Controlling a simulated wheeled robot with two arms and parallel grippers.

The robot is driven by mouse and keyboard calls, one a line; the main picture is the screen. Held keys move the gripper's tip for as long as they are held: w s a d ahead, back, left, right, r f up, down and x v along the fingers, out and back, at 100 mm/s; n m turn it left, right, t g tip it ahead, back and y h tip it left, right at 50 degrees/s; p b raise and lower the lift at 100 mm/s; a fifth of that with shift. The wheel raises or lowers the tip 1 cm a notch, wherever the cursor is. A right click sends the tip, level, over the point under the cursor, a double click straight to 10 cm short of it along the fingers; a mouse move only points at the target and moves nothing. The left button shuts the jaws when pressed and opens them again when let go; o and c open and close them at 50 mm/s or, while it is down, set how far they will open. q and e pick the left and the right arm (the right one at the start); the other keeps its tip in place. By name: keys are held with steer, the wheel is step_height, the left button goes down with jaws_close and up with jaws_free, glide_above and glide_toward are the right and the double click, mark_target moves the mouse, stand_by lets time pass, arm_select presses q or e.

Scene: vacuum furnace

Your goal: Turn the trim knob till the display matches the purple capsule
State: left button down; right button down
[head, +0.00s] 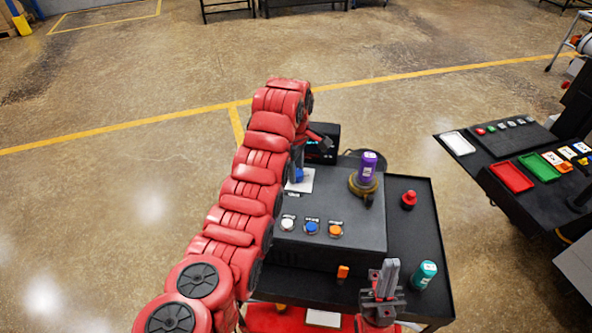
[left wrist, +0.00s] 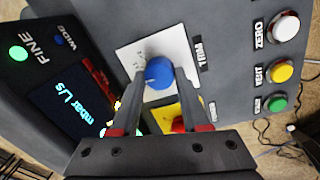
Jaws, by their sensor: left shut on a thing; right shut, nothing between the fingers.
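The blue trim knob (left wrist: 159,73) sits on a white plate (left wrist: 181,48) marked TRIM. My left gripper (left wrist: 160,80) has its fingers on both sides of the knob, shut on it. In the head view the knob (head: 299,175) shows partly beside my left arm. The display (left wrist: 70,108) shows "mbar L/s"; its number is hidden or unreadable. A green light (left wrist: 18,53) glows beside FINE. My right gripper (head: 387,272) is shut and empty at the front.
White, blue and orange buttons (head: 335,231) line the housing's front. A red mushroom button (head: 408,200) and a teal capsule (head: 424,274) stand on the black cart at right. A red switch (left wrist: 179,124) on a yellow plate is close to my left fingers.

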arm_select(q)
steer(key=shift+m+b, duration=0.75)
steer(key=shift+m, duration=1.55)
steer(key=shift+c, duration=1.9)
jaws_free()
